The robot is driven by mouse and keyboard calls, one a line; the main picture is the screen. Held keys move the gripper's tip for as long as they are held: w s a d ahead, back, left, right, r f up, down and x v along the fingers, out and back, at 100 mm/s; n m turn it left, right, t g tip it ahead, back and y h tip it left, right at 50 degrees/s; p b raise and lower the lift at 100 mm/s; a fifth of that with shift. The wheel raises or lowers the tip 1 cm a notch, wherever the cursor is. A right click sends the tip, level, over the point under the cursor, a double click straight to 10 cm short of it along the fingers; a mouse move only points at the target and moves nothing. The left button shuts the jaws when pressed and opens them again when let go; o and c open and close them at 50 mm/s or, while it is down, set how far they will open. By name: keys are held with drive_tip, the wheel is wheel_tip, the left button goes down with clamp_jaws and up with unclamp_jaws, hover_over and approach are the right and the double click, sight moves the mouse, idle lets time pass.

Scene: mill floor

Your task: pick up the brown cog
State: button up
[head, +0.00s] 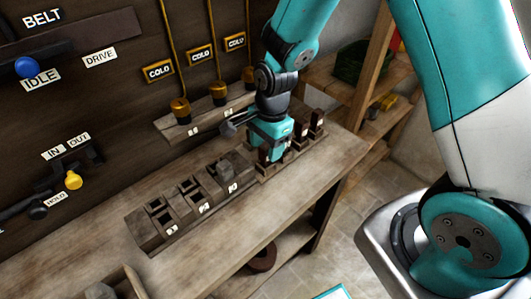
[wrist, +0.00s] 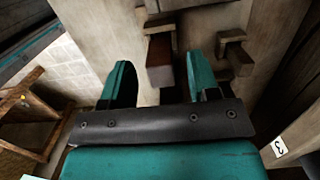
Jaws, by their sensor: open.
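My gripper (head: 270,155) points down over the far-right part of the rack on the bench. In the wrist view my gripper (wrist: 159,72) is open, with one teal finger on each side. A brown, block-ended wooden piece (wrist: 160,62), which looks like a brown cog, lies between the fingers, with gaps visible on both sides. Its lower part is hidden. A similar brown piece (wrist: 236,58) stands just outside the right finger. In the head view, dark brown upright pieces (head: 317,121) stand in the rack beside my gripper; which one is between the fingers is hard to tell.
The rack's near-left blocks (head: 160,215) have open slots and numbered labels. A grey-brown lump (head: 224,168) sits on a middle block. A dark lever (head: 230,128) juts out close to my gripper. A brown ring (head: 262,258) lies below the bench. The bench front (head: 240,220) is clear.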

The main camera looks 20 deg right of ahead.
drive_tip(key=shift+a+f, duration=0.2)
drive_tip(key=shift+f, duration=1.35)
drive_tip(key=shift+c, duration=0.4)
drive_tip(key=c, duration=0.9)
